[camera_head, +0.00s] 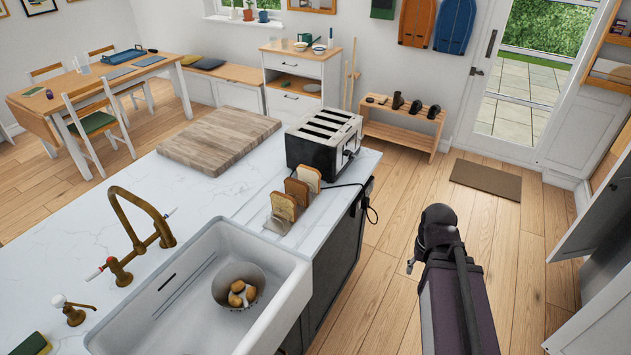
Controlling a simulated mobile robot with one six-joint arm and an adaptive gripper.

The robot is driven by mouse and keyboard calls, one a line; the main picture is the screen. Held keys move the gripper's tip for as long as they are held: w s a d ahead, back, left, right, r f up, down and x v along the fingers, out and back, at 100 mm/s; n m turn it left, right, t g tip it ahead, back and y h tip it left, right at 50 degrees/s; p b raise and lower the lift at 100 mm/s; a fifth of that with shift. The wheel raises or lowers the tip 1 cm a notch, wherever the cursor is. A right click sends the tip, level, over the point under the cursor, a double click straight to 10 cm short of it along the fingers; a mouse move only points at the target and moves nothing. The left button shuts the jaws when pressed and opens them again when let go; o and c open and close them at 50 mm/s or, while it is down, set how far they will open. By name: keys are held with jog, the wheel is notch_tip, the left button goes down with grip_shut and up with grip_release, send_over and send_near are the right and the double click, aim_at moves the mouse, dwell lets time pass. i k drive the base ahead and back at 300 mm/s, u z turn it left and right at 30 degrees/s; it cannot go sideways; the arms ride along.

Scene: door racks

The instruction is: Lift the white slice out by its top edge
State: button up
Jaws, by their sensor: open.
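A rack (277,225) with bread slices stands on the white counter, in front of the toaster. The palest slice, which I take as the white slice (310,177), is upright at the far end, nearest the toaster. A dark brown slice (297,191) stands in the middle. A tan slice with a brown crust (284,207) stands nearest the sink. Their top edges are uncovered, and the nearer slices hide the lower part of the white one. My dark arm is to the right, over the floor, apart from the rack. My gripper cannot be made out.
A black and silver toaster (324,138) stands close behind the slices, its cord hanging over the counter's right edge. A wooden board (219,140) lies to the left. The white sink (205,290) holds a bowl (238,285) with food pieces. Open floor lies right of the counter.

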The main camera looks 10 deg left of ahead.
aim_at(306, 172)
jog(key=u, duration=0.35)
jog(key=i, duration=1)
jog(key=z, duration=0.35)
